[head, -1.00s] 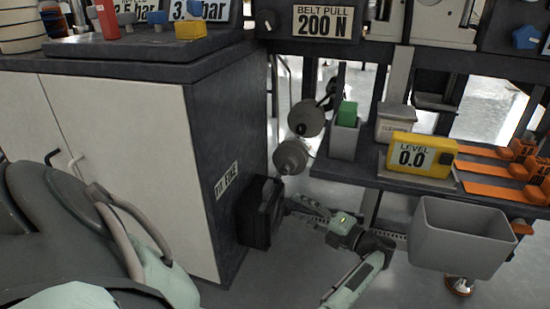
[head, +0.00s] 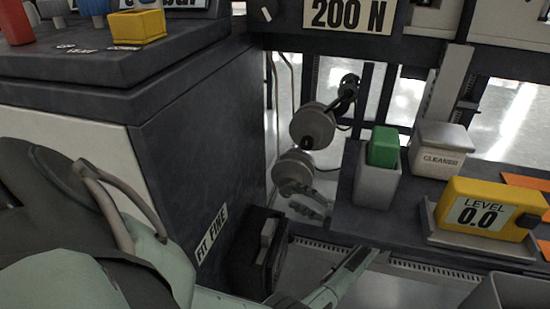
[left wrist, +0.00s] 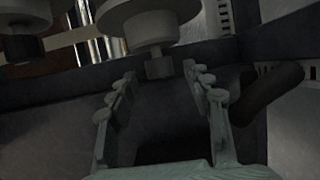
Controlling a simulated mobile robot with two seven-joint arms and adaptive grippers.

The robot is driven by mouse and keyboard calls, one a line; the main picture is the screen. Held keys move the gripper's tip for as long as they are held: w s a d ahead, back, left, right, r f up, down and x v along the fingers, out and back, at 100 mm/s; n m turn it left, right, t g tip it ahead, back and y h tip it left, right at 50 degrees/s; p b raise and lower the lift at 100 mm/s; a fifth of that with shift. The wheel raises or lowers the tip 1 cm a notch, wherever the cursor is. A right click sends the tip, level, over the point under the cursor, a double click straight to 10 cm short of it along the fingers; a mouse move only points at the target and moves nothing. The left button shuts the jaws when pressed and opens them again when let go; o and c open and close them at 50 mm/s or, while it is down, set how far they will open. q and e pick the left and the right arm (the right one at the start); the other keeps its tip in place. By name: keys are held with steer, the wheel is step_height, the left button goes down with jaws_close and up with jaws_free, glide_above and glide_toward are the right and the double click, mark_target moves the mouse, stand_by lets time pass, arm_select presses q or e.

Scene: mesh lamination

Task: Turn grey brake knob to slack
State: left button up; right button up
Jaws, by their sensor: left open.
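Two round grey discs hang in the gap beside the cabinet in the head view: an upper one (head: 312,126) and a lower one (head: 295,167). In the left wrist view, a pale disc (left wrist: 150,28) carries a small dark grey knob (left wrist: 160,68) on its underside. I cannot tell for sure which part is the brake knob. My left gripper (head: 305,198) is just below the lower disc. In the left wrist view its open fingers (left wrist: 160,105) stand either side of the small knob's line, with nothing between them. My right gripper is not in view.
A dark cabinet side (head: 200,140) stands left of the gap, with a black box (head: 268,250) low against it. A dark shelf (head: 375,222) on the right holds a yellow level gauge (head: 480,208), a white cleaner box (head: 440,150) and a grey cup (head: 377,187) with a green block.

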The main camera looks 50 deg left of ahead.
arm_select(q)
steer(key=a, duration=0.7)
steer(key=shift+s+a+f, duration=0.3)
steer(key=shift+s+a, duration=0.05)
steer(key=shift+s, duration=0.1)
jaws_close()
